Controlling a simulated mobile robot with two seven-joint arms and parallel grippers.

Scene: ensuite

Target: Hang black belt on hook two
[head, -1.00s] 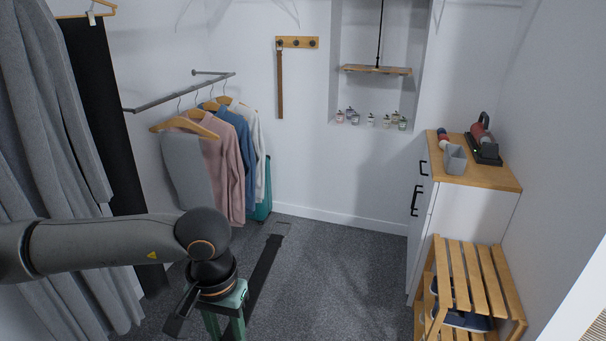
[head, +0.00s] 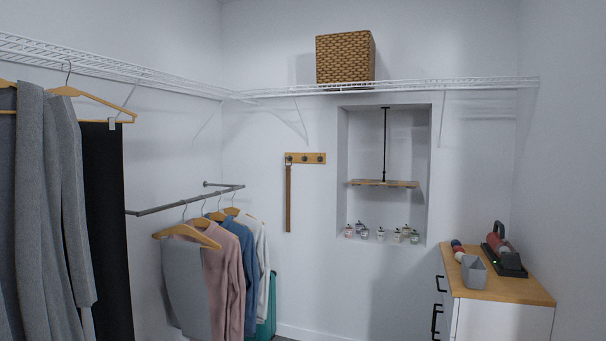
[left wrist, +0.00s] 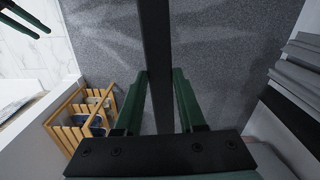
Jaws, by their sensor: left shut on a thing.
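My left gripper (left wrist: 162,74) shows in the left wrist view and is shut on the black belt (left wrist: 157,40). The belt is a long dark strap running between the green fingers, above the grey carpet. In the head view the wooden hook rail (head: 312,158) is on the back wall, with three dark hooks. A brown belt (head: 288,200) hangs from its left hook. The middle hook (head: 305,158) and the right hook are bare. Neither gripper shows in the head view. My right gripper (left wrist: 24,22) is at the upper left of the left wrist view, its fingers apart and empty.
A clothes rail with hanging shirts (head: 215,270) stands left of the hook rail. A niche with a wooden shelf (head: 382,183) and small bottles is right of it. A cabinet (head: 500,290) stands at right. A slatted wooden rack (left wrist: 75,125) shows in the left wrist view.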

